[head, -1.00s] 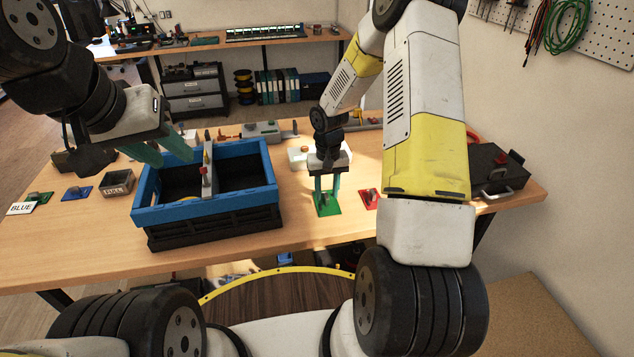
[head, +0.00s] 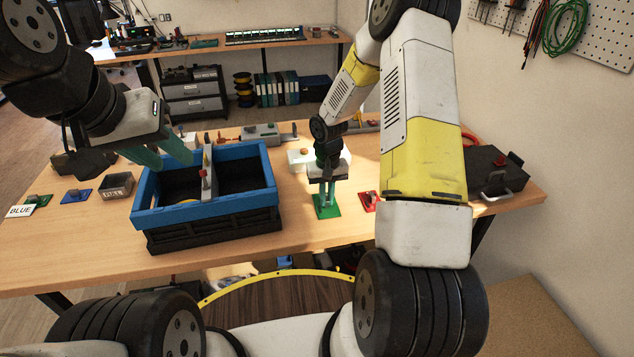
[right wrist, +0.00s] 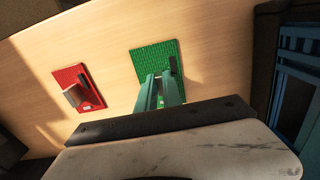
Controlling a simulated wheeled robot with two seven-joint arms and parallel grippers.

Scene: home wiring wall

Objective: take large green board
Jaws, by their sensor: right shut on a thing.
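A large green board (head: 334,212) lies on the wooden table to the right of the crate. It also shows in the right wrist view (right wrist: 147,57). My right gripper (head: 326,203) points down over it, with its green fingers shut on a part standing on the board; the fingers hide most of that part. In the right wrist view the fingertips (right wrist: 160,92) reach the board's middle. The board appears to rest on the table. My left gripper (head: 163,153) hangs over the crate's left side, its two fingers apart and nothing seen between them.
A blue and black crate (head: 205,215) with a divider stands left of the board. A red board (head: 368,205) lies close on the right, also in the right wrist view (right wrist: 88,98). A black toolbox (head: 490,175) is at the right end. A blue board (head: 76,195) lies at left.

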